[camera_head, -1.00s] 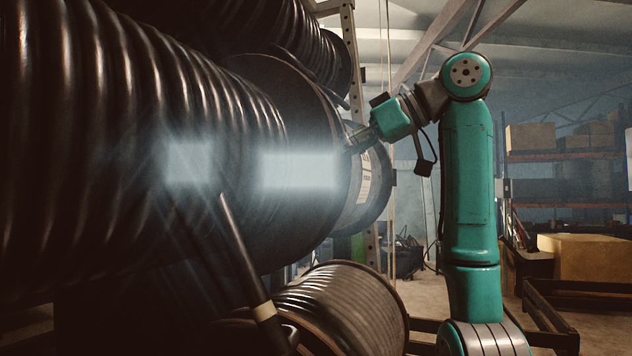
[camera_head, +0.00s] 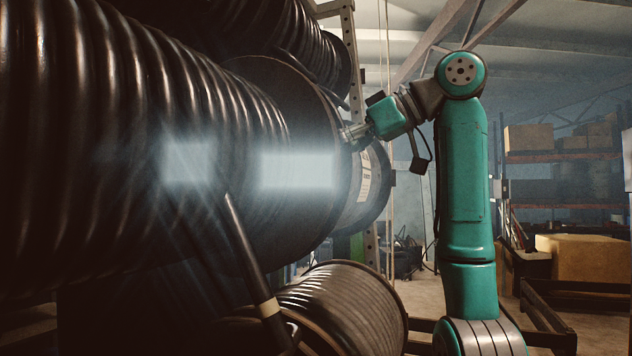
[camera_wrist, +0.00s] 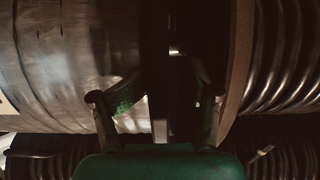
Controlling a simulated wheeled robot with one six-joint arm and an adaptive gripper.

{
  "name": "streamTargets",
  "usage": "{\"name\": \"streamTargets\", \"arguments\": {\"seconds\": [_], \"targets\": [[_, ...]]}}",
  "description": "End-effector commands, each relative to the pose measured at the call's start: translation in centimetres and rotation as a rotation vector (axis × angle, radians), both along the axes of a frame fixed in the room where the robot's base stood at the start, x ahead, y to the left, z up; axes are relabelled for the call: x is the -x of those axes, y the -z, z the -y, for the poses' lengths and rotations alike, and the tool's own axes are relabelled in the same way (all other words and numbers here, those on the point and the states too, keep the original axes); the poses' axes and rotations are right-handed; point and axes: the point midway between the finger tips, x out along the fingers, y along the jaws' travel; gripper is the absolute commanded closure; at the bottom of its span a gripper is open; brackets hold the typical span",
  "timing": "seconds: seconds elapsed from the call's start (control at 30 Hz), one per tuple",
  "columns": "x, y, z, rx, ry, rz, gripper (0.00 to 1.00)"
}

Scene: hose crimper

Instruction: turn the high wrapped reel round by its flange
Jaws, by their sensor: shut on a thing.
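The wrapped reel (camera_head: 372,205) is high on the rack, mostly behind a big reel of black ribbed hose. In the head view its pale wrap and a label (camera_head: 365,178) show. In the wrist view the smooth, shiny wrap (camera_wrist: 65,60) fills the left side, and its thin dark flange (camera_wrist: 156,45) stands upright in the middle. My gripper (camera_wrist: 165,85) has one finger on each side of this flange and is shut on its rim. In the head view my gripper (camera_head: 352,132) reaches left to the reels' upper edge. The exact finger contact is dark.
The big black hose reel (camera_head: 130,150) fills the left. Its flange (camera_wrist: 238,60) stands close right of my fingers, across a dark gap. Another reel (camera_head: 345,305) lies below. A rack post (camera_head: 352,60) rises behind. Shelves with boxes (camera_head: 530,137) stand far right.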

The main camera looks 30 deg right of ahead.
Motion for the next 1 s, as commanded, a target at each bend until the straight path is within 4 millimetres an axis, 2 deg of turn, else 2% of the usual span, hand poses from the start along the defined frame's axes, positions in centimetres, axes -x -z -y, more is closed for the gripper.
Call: {"name": "streamTargets", "arguments": {"seconds": [0.37,1.0], "targets": [[0.0,0.2,0.0,0.0,-0.002,-0.005,0.52],[2.6,-0.4,2.0,-0.004,0.001,0.002,0.52]]}}
